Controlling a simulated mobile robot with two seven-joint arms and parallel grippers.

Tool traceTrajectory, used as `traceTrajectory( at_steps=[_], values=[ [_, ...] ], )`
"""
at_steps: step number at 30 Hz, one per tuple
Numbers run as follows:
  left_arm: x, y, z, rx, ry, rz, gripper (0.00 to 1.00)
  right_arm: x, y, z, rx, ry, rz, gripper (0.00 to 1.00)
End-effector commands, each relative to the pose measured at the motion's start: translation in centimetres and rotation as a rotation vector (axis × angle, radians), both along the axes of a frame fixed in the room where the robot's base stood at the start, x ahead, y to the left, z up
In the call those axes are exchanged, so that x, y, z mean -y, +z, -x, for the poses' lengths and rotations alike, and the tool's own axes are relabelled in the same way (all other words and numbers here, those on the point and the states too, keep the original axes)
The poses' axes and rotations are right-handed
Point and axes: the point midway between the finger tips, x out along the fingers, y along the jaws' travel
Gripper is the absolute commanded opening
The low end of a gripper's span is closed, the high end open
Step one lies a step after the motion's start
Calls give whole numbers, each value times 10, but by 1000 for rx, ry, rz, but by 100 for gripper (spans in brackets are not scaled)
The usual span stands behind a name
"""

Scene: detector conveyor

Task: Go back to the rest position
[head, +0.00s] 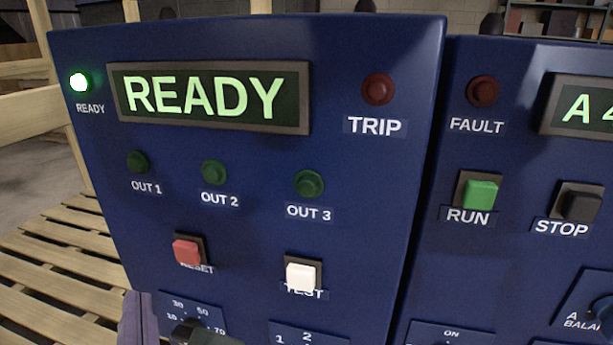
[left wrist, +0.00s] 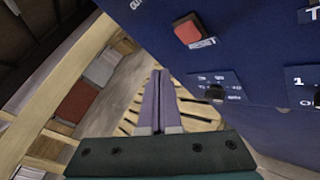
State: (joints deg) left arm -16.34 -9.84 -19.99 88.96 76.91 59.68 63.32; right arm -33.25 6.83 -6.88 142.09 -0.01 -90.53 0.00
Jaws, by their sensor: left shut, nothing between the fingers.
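My left gripper (head: 138,318) shows at the bottom left of the head view, beside the lower left edge of the blue detector panel (head: 250,150). In the left wrist view its two purple-grey fingers (left wrist: 159,100) are together with nothing between them. They point past the panel's edge toward the slatted wood, apart from the red RESET button (left wrist: 188,29). The green READY lamp (head: 79,82) is lit and the display (head: 208,97) reads READY. The TRIP lamp (head: 378,89) is dark red. My right gripper is not in view.
A second blue panel (head: 530,130) to the right has a green RUN button (head: 481,194) and a dark STOP button (head: 582,206). A white TEST button (head: 302,276) and a dial (head: 190,333) sit low on the first panel. Wooden pallets (head: 50,270) stand at the left.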

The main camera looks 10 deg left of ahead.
Motion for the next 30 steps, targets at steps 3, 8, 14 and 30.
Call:
traceTrajectory(
  at_steps=[3,8,14,30],
  values=[
    [9,13,-13,6,-103,-67,0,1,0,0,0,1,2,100],
    [52,54,-42,-1,-457,-361,0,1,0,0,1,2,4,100],
    [125,69,-35,-117,-958,-948,0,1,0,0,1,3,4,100],
    [42,-32,121,-1048,-1999,-2081,0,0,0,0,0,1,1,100]
  ],
)
